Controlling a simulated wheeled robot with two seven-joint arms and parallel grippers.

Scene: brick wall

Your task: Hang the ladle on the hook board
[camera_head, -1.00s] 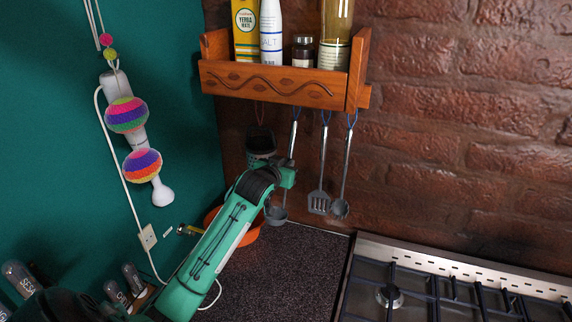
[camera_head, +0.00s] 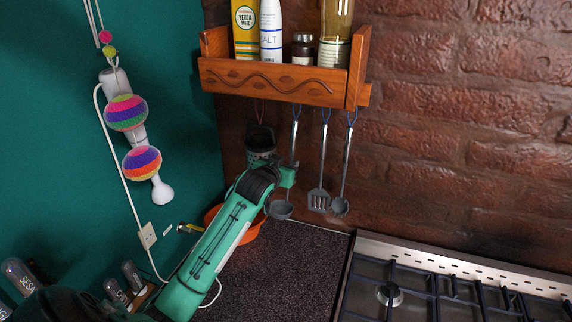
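The ladle has a long metal handle (camera_head: 294,140) and a grey bowl (camera_head: 282,210). It hangs at a slight tilt below the wooden hook board (camera_head: 270,84), its blue loop up against the board's underside. Whether the loop is around a hook is too small to tell. My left gripper (camera_head: 288,177) is at the lower part of the ladle's handle, just above the bowl. The fingers are small and partly hidden by my green wrist, so whether they grip the handle is unclear. My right gripper is out of view.
A slotted spatula (camera_head: 319,199) and a spoon (camera_head: 341,206) hang right of the ladle; a dark basket-like utensil (camera_head: 260,140) hangs left. An orange bowl (camera_head: 247,236) sits behind my arm. The gas stove (camera_head: 450,275) is at right. The dark counter (camera_head: 275,275) is clear.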

